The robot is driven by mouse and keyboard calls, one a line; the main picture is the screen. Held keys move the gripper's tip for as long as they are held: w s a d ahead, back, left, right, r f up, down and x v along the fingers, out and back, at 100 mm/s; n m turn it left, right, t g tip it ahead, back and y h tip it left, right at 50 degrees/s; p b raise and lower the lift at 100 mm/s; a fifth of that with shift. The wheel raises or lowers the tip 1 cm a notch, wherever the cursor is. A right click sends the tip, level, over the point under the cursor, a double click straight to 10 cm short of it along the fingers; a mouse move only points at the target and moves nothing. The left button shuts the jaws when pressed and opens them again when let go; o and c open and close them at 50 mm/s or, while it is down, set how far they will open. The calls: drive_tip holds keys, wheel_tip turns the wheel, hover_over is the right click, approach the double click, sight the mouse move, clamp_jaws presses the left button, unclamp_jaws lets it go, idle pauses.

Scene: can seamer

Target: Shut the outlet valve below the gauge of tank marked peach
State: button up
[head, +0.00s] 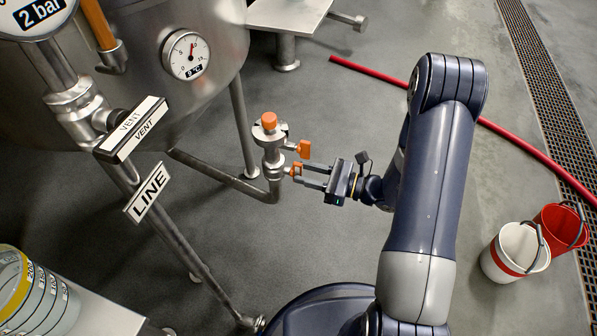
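A steel tank (120,70) fills the upper left, with a round dial gauge (186,54) on its side. No peach mark is readable on it. Below the gauge, a pipe leads to an upright steel outlet valve (271,150) with an orange cap (268,121) on top. An orange handle (304,149) sticks out to its right, and a smaller orange piece (297,169) shows just below. My gripper (303,177) reaches in from the right with its fingers apart. Its upper fingertip is by the smaller orange piece; I cannot tell whether they touch.
A red hose (390,78), white bucket (516,252) and red bucket (562,228) lie right. Floor below the valve is clear.

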drive_tip(key=shift+x, duration=1.4)
clamp_jaws()
